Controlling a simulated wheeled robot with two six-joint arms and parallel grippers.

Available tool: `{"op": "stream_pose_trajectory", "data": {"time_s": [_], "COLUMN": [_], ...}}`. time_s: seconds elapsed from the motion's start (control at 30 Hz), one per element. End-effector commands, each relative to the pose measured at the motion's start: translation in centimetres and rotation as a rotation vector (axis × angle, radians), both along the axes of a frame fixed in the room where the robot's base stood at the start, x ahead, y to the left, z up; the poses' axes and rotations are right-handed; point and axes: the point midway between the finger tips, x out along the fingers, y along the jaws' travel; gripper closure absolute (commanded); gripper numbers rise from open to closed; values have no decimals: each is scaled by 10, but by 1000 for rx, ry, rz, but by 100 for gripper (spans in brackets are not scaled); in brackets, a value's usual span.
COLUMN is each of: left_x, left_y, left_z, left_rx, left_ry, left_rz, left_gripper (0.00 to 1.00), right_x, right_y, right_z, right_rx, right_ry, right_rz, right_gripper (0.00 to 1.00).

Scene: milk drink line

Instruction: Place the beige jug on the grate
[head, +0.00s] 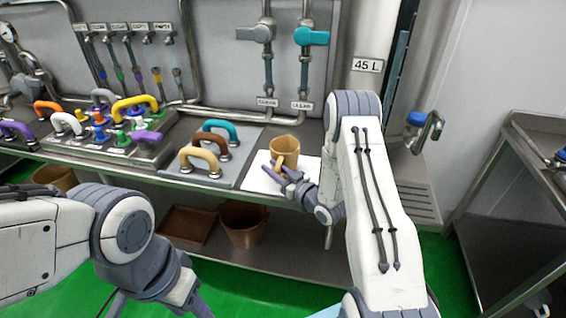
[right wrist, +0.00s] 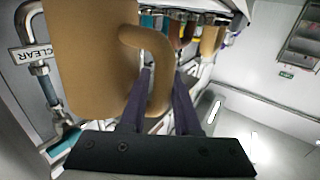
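The beige jug (head: 284,146) stands upright at the white mat (head: 262,178) on the counter; I cannot tell whether its base touches the mat. My right gripper (head: 284,174) is at the jug's handle. In the right wrist view the fingers (right wrist: 163,100) lie close on both sides of the handle of the jug (right wrist: 90,60) and appear shut on it. A slotted grate (head: 418,203) is at the counter's right end, partly hidden by my right arm. My left gripper (head: 195,302) is low at the bottom edge, its fingertips cut off.
A grey plate with teal, brown and tan handles (head: 200,155) lies left of the mat. Further left is a panel of coloured handles (head: 110,130). Pipes with teal and grey valves (head: 312,36) rise behind. A tap with a blue knob (head: 416,119) stands above the grate.

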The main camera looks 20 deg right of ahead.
Motion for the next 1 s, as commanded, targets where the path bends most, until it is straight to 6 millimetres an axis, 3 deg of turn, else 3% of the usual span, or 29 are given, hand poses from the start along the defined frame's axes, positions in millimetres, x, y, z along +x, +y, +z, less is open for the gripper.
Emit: {"op": "stream_pose_trajectory", "data": {"time_s": [0.27, 0.3, 0.37, 0.4, 1.0], "left_x": [0, 0, 0, 0, 0], "left_y": [0, 0, 0, 0, 0], "left_z": [1, 1, 1, 1, 1], "left_rx": [0, 0, 0, 0, 0], "left_ry": [0, 0, 0, 0, 0], "left_rz": [0, 0, 0, 0, 0], "left_gripper": [50, 50, 50, 50, 50], "right_x": [6, 6, 6, 6, 5], "right_y": [2, 2, 2, 2, 2], "right_z": [0, 0, 0, 0, 0], "right_rx": [0, 0, 0, 0, -1], "right_ry": [0, 0, 0, 0, -1], "right_rz": [0, 0, 0, 0, 0], "right_gripper": [70, 73, 96, 100, 100]}}
